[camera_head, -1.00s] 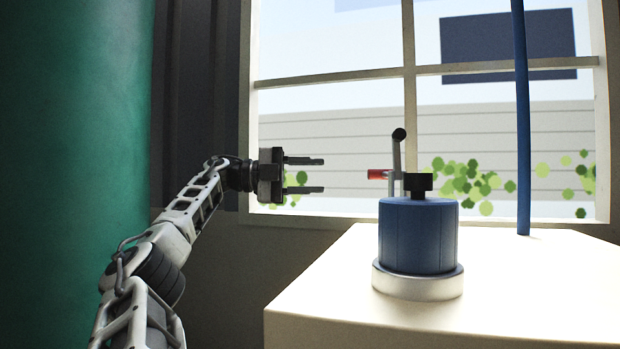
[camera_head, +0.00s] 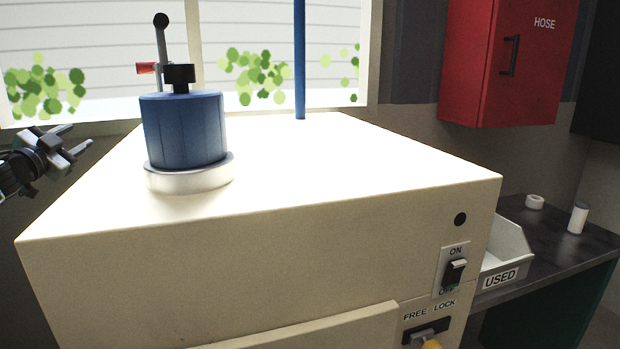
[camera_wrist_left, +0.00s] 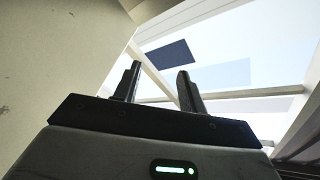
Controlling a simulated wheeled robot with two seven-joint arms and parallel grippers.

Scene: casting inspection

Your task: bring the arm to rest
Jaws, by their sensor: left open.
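My left gripper (camera_head: 76,142) is at the left edge of the head view, beside the left side of a cream machine cabinet (camera_head: 270,245). Its two fingers are apart with nothing between them. The left wrist view also shows the open fingers (camera_wrist_left: 158,85), pointing up toward the window, with a pale surface on the left. Most of the left arm is outside the head view. My right gripper is not in view.
On the cabinet stands a blue cylinder (camera_head: 185,132) on a pale ring, with a lever and red tip. A blue pole (camera_head: 299,60) rises behind. At right are a red HOSE box (camera_head: 510,60), a USED bin (camera_head: 512,245) and a dark bench (camera_head: 560,240).

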